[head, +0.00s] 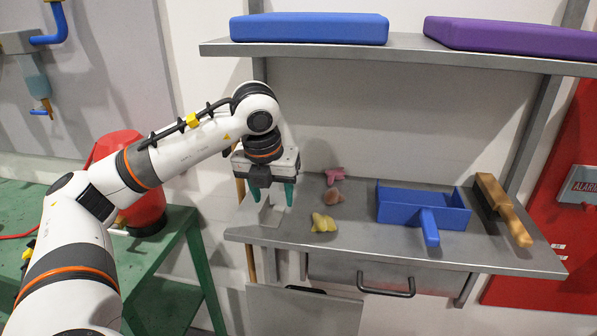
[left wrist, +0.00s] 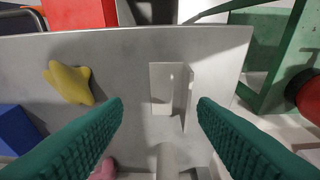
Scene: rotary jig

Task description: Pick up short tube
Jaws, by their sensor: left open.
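My left gripper (head: 272,194) is open above the left end of the grey metal shelf, its two teal fingers pointing down. The left wrist view shows the open fingers (left wrist: 160,106) with a gap between them. A pale grey round piece (left wrist: 166,160), which looks like the short tube, shows between the fingers at the bottom of that view. It is not gripped. I cannot make it out in the head view, where the gripper may hide it. A pale angled bracket (left wrist: 162,88) stands on the shelf near it; it also shows below the gripper in the head view (head: 270,217). My right gripper is not in view.
On the shelf (head: 350,246) are a yellow star-like piece (head: 323,223), pink pieces (head: 335,175), a blue tray (head: 405,208) and a wooden-handled brush (head: 503,207). An upper shelf (head: 410,50) overhangs behind. A green table (head: 165,240) is at left.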

